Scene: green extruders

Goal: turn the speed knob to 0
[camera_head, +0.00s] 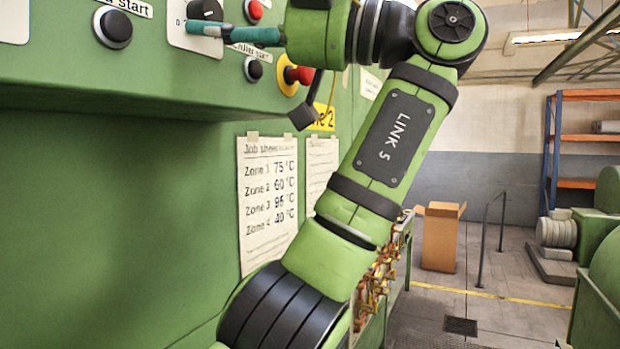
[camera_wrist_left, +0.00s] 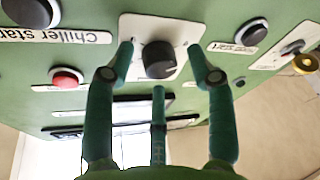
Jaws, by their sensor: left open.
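The speed knob (camera_head: 205,9) is black and sits on a white plate (camera_head: 196,40) at the top of the head view, cut by the frame edge. In the left wrist view the knob (camera_wrist_left: 159,60) sits near the top centre, with its plate seen upside down. Its exact setting is too small to tell. My left gripper (camera_head: 212,32) has teal fingers and is open. Two fingertips flank the knob in the wrist view, with gaps visible, and the third finger is below it. Contact cannot be told. My right gripper is not in view.
Near the knob are a black start button (camera_head: 113,27), a red button (camera_head: 256,10), another black button (camera_head: 253,69) and a red emergency stop (camera_head: 290,75) on yellow. A job sheet (camera_head: 268,200) hangs below on the green panel. A cardboard box (camera_head: 440,238) stands on the floor behind.

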